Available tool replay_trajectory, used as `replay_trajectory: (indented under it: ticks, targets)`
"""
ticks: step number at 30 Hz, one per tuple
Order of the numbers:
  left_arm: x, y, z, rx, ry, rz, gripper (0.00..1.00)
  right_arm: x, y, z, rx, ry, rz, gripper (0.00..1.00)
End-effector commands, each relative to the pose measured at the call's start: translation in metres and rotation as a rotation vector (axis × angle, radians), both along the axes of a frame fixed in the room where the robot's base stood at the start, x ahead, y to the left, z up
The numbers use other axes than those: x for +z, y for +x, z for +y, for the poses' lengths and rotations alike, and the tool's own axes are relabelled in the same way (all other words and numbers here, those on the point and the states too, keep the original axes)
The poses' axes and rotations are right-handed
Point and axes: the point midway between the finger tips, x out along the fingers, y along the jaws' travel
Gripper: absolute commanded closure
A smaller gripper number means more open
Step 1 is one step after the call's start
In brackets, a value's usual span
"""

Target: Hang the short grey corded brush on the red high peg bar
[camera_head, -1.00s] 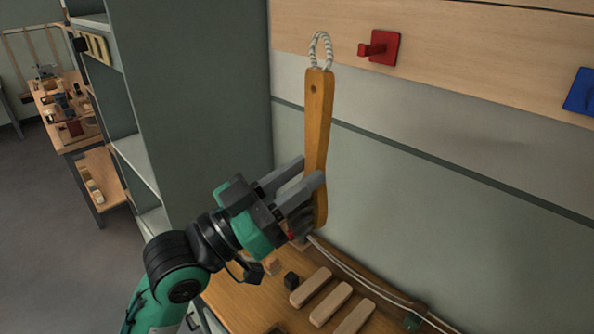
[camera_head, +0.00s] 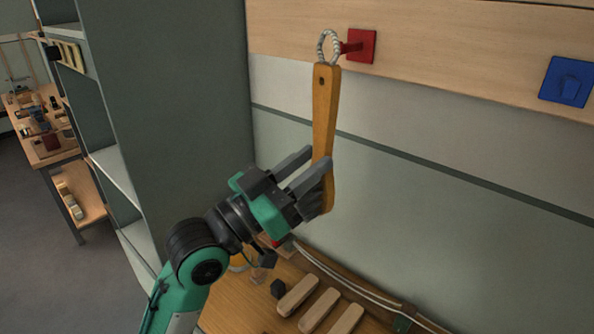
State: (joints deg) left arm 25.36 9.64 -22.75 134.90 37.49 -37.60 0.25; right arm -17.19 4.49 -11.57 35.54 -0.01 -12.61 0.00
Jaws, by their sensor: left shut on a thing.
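The brush has a wooden handle (camera_head: 325,115), a twisted grey cord loop (camera_head: 329,47) at its top and grey bristles (camera_head: 313,204) low down. My left gripper (camera_head: 318,172) is shut on the brush near its lower end and holds it upright. The red peg (camera_head: 362,45) sticks out from a square red plate on the wooden bar. The cord loop overlaps the tip of the red peg in the picture. I cannot tell whether the peg is through the loop or behind it. My right gripper is not in view.
A blue peg (camera_head: 567,81) sits on the same wooden bar (camera_head: 460,60) to the right. A grey-green shelf unit (camera_head: 190,120) stands close at the left.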

Motion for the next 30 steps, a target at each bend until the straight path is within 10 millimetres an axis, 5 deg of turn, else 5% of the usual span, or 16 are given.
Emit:
replay_trajectory:
  ticks: [30]
  targets:
    - [-0.010,0.042,-0.031,0.000,0.000,-0.001,0.96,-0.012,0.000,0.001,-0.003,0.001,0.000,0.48]
